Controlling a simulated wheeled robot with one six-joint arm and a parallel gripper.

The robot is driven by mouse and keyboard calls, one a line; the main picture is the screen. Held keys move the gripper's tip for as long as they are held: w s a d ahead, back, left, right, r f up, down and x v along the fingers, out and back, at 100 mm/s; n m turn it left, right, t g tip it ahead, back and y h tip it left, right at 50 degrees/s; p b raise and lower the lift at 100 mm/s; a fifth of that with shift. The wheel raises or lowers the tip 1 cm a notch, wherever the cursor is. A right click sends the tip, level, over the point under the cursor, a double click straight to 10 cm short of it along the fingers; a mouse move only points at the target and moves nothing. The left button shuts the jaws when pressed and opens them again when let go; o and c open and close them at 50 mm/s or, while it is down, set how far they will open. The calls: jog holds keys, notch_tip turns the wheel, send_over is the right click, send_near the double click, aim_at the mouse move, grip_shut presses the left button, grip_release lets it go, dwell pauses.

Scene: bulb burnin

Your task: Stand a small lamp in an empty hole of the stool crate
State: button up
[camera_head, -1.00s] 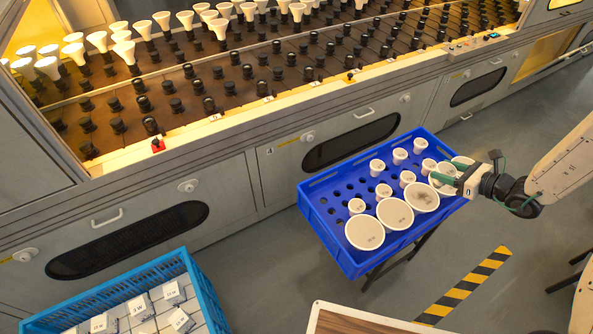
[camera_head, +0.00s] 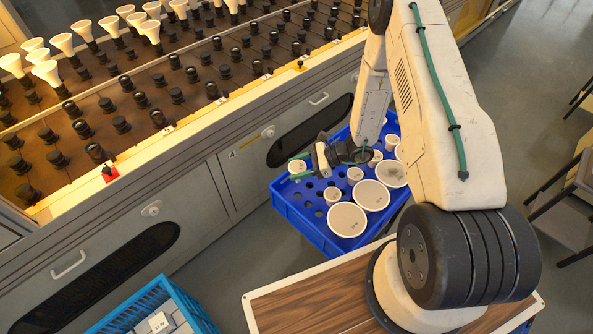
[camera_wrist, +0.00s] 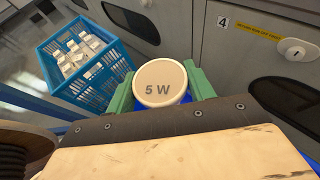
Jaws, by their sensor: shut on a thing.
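My gripper (camera_head: 301,172) has its green fingers shut on a small white lamp (camera_head: 297,165), over the back left part of the blue stool crate (camera_head: 318,232). In the wrist view the lamp (camera_wrist: 160,88) faces the camera between the fingers and reads "5 W". Its lower end is hidden, so I cannot tell whether it is in a hole. Empty holes (camera_head: 309,198) show in the crate's left part. Other small lamps (camera_head: 332,195) stand in a row, with large lamps (camera_head: 347,219) along the front side. My arm hides the crate's right part.
The grey burn-in bench (camera_head: 190,190) runs close behind the crate, with sockets and lamps on top. A light blue crate (camera_head: 172,292) of white boxes stands at lower left; it also shows in the wrist view (camera_wrist: 102,82). A wood-topped surface (camera_head: 310,305) lies in front.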

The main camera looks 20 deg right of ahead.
aim_at(299, 181)
jog(key=shift+s+a+f, duration=0.15)
jog(key=shift+s+f, duration=0.1)
jog(key=shift+f, duration=0.2)
jog(key=shift+s+a+f, duration=0.15)
jog(key=shift+s+f, duration=0.1)
jog(key=shift+f, duration=0.2)
jog(key=shift+d+f, duration=0.1)
jog(key=shift+f, duration=1.95)
jog(key=shift+f+g, duration=0.3)
jog(key=shift+f, duration=1.6)
jog(key=o, duration=1.1)
jog(key=shift+c, duration=0.2)
jog(key=shift+d, duration=0.15)
jog(key=v, duration=0.8)
